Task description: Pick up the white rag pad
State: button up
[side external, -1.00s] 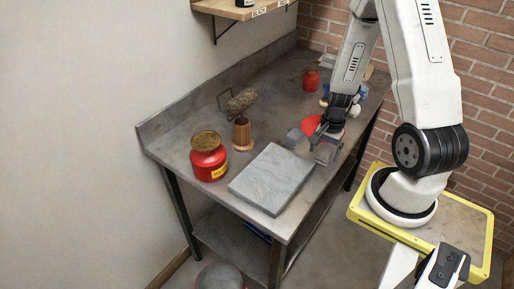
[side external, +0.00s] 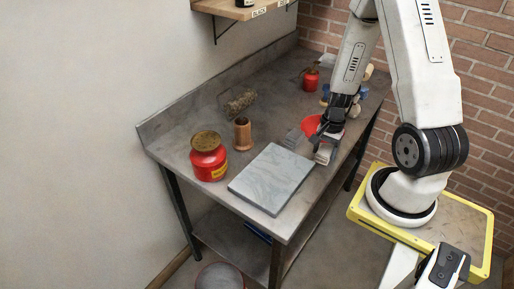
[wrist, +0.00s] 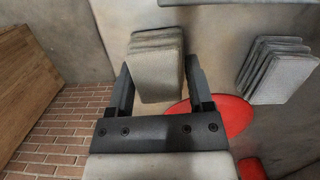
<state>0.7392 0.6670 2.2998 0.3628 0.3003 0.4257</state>
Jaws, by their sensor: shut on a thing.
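My gripper (side external: 325,150) is shut on the white rag pad (side external: 326,154) near the right-hand edge of the bench. In the wrist view, the fingers of my gripper (wrist: 160,82) stand on both sides of the pad, which looks like a pale stack of folded layers (wrist: 157,66). I cannot tell whether the pad touches the bench top. A second, greyer pad (wrist: 276,76) lies apart to the right in the wrist view; it shows left of my gripper in the side view (side external: 293,138).
A red round thing (side external: 310,125) lies close beside my gripper. A grey stone slab (side external: 271,178) lies at the front of the bench. A red can (side external: 208,158), a wooden piece (side external: 243,134) and a wire brush (side external: 239,102) stand to the left. A red oiler (side external: 311,80) is behind.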

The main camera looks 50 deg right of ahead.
aim_at(325, 149)
jog(key=shift+r, duration=0.2)
jog(key=shift+r, duration=4.8)
